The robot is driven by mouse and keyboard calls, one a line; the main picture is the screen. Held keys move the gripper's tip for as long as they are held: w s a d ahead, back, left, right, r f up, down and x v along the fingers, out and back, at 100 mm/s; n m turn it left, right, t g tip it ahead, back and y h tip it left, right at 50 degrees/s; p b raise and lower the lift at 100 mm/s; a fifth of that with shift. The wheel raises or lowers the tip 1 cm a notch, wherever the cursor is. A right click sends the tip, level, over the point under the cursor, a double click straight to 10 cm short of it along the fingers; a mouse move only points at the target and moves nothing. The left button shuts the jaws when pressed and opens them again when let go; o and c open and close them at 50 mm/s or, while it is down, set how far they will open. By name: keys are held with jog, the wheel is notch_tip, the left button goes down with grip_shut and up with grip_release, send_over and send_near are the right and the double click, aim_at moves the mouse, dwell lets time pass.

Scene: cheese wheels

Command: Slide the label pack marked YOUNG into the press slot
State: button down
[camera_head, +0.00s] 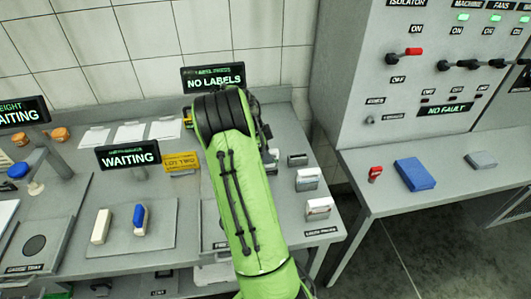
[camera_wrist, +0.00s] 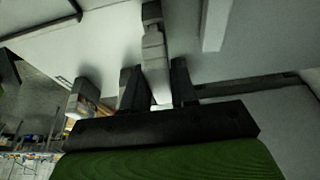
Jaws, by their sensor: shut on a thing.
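My gripper (camera_wrist: 153,68) is shut on a narrow grey-white label pack (camera_wrist: 156,62) in the wrist view. The pack stands out beyond the fingertips, and a dark part shows at its far end. I cannot read its marking or tell whether it touches the slot. In the head view my green arm hides the gripper, the held pack and most of the label press. The press's sign (camera_head: 215,79) reads NO LABELS. Two white label packs (camera_head: 308,178) (camera_head: 319,208) stand apart at the bench's right side; their words are too small to read.
A yellow LOT TWO sign (camera_head: 181,162) and a WAITING sign (camera_head: 128,156) stand left of my arm. A white block (camera_head: 101,226) and a blue-and-white stamp (camera_head: 139,218) rest on a plate. A control cabinet (camera_head: 425,65) rises at the right, behind a bench with a blue box (camera_head: 412,173).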

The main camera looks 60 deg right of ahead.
jog(key=shift+f+b, duration=0.9)
jog(key=shift+f, duration=0.25)
jog(key=c, duration=0.8)
grip_release()
jog(key=p+v, duration=0.3)
jog(key=v, duration=1.2)
jog(key=shift+r, duration=0.35)
